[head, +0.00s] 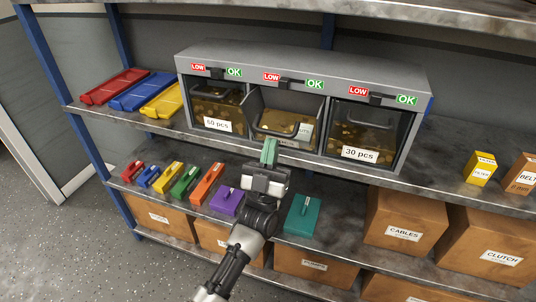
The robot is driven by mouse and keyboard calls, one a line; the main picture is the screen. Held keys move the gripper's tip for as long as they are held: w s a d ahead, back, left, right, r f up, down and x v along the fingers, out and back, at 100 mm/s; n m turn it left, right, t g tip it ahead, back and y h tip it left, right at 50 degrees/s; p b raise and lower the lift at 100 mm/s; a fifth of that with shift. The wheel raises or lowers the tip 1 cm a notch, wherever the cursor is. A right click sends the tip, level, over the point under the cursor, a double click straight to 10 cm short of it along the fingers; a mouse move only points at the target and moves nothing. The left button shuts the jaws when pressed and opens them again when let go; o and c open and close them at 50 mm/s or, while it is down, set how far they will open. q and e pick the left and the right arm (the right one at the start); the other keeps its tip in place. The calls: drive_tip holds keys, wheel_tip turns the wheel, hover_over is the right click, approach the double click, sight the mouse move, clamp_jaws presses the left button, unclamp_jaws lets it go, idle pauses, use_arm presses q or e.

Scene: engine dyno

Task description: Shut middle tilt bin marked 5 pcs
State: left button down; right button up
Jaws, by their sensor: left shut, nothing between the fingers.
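A grey cabinet (300,67) on the upper shelf holds three clear tilt bins in a row. The middle bin (286,122) is tilted open toward me, with small brass-coloured parts inside. Its label is mostly hidden, so I cannot read it. The left bin (216,109), marked 60 pcs, and the right bin (363,134), marked 30 pcs, look upright in their frames. My left gripper (269,150) is shut and empty, with green fingertips just in front of the middle bin's lower front; I cannot tell whether they touch. My right gripper is out of view.
Red, blue and yellow trays (147,89) lie left of the cabinet. Several small coloured boxes (185,182) line the lower shelf, with cardboard boxes (405,218) below and right. A yellow filter box (480,168) stands at right. The upper shelf right of the cabinet has free room.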

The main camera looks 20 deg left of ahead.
sight(279, 116)
use_arm(q)
drive_tip(key=shift+w+d+r+g+p, duration=0.1)
drive_tip(key=shift+w+r+g+p, duration=0.95)
drive_tip(key=shift+p, duration=1.3)
drive_tip(key=shift+w+r+g+p, duration=0.85)
drive_tip(key=shift+r+g+p, duration=0.25)
drive_tip(key=shift+p, duration=1.25)
drive_tip(key=shift+w+r+g+p, duration=0.25)
drive_tip(key=shift+w+g+p, duration=0.4)
drive_tip(key=shift+p, duration=0.6)
